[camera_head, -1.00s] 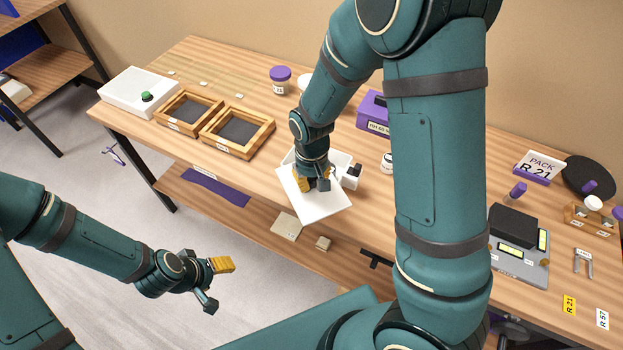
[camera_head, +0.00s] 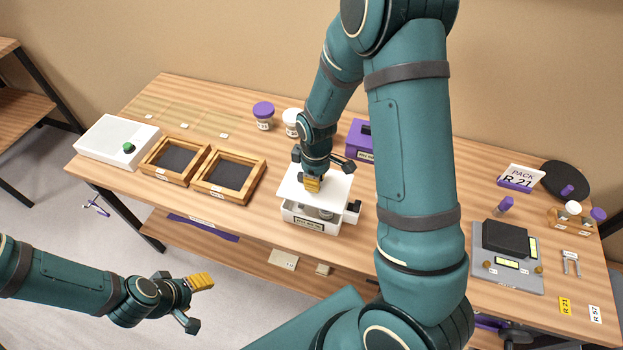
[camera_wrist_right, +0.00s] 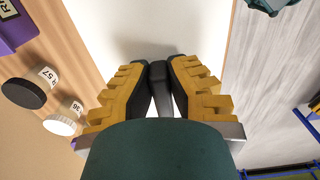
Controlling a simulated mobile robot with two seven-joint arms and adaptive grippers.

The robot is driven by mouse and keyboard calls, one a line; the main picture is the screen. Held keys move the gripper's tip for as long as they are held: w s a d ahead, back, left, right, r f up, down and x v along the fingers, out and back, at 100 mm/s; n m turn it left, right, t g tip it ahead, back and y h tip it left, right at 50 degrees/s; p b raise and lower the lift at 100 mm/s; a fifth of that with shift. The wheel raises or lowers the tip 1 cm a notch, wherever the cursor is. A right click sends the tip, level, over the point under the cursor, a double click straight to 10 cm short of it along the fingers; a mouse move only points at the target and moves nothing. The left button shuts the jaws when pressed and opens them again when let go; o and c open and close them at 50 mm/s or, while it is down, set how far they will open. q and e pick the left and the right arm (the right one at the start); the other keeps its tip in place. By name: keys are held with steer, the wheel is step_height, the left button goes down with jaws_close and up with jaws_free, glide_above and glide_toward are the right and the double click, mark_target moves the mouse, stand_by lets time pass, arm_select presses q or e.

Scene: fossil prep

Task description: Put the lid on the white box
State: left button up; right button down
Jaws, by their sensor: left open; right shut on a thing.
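The white box (camera_head: 298,221) stands near the table's front edge, with a label on its front wall. The white lid (camera_head: 340,187) is over it, and part of the box's inside shows below the lid's front edge. I cannot tell whether lid and box touch. My right gripper (camera_head: 313,186) is shut on the lid's dark handle. In the right wrist view the fingers (camera_wrist_right: 159,85) pinch the dark handle (camera_wrist_right: 158,75) above the white lid (camera_wrist_right: 145,28). My left gripper (camera_head: 197,302) is open and empty, in front of the table and away from the box.
Two wooden trays (camera_head: 257,180) and a white case with a green knob (camera_head: 85,145) are left of the box. A purple box (camera_head: 358,133) and jars (camera_head: 263,122) stand behind. A grey device (camera_head: 500,279) is at right. A dark clamp part (camera_head: 353,211) adjoins the box's right side.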

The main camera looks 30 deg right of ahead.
steer(key=shift+s+f+b, duration=0.1)
steer(key=shift+f+b, duration=0.35)
steer(key=shift+f, duration=0.3)
steer(key=shift+f+b, duration=1.35)
steer(key=shift+f, duration=0.5)
steer(key=shift+f+b, duration=0.6)
steer(key=shift+f, duration=0.05)
steer(key=c, duration=1)
jaws_free()
step_height(320, 180, up, 12)
steer(key=shift+r, duration=0.1)
